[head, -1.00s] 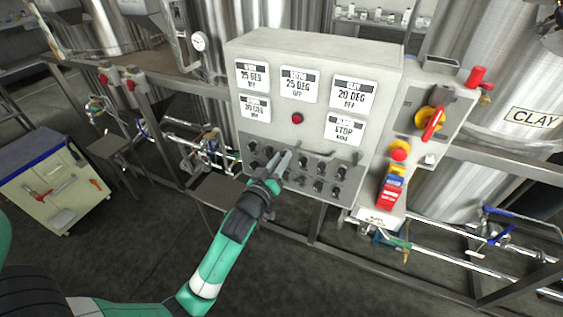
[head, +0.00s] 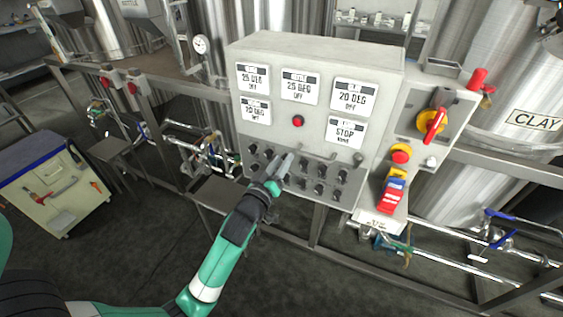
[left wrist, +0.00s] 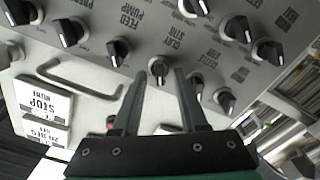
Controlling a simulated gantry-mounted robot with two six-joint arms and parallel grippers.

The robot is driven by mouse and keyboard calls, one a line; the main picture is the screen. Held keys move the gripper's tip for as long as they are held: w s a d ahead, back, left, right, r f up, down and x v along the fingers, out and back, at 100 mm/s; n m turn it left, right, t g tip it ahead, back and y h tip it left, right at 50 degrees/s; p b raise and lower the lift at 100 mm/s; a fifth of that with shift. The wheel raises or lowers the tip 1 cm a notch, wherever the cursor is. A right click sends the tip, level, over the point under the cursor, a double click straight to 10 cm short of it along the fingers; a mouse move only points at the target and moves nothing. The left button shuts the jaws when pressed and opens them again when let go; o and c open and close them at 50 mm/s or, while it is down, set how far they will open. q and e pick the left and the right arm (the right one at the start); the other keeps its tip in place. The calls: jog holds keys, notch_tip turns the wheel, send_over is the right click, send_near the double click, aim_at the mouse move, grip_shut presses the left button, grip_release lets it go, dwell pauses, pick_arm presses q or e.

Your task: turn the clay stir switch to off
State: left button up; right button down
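The clay stir switch (left wrist: 158,68) is a dark round knob with a pale pointer, apparently the one beside the upside-down "CLAY STIR" lettering in the left wrist view. Its pointer faces roughly down in that picture. My left gripper (left wrist: 158,73) is open, with one finger on each side of this knob in the picture. I cannot tell whether the fingertips touch it or are still short of it. In the head view, my left gripper (head: 283,164) is at the knob rows of the grey control box (head: 320,60) and hides some knobs.
Several similar knobs sit close by, including one just right of the fingers (left wrist: 192,82) and one to the left (left wrist: 118,52). A metal handle (left wrist: 80,78) projects from the panel. A red button (head: 297,121) and a yellow-red rotary switch (head: 432,122) are higher up.

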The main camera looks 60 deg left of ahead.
pick_arm(q)
jog(key=p+v, duration=0.1)
jog(key=v, duration=1)
jog(key=shift+s+d, duration=0.2)
jog(key=shift+d, duration=0.05)
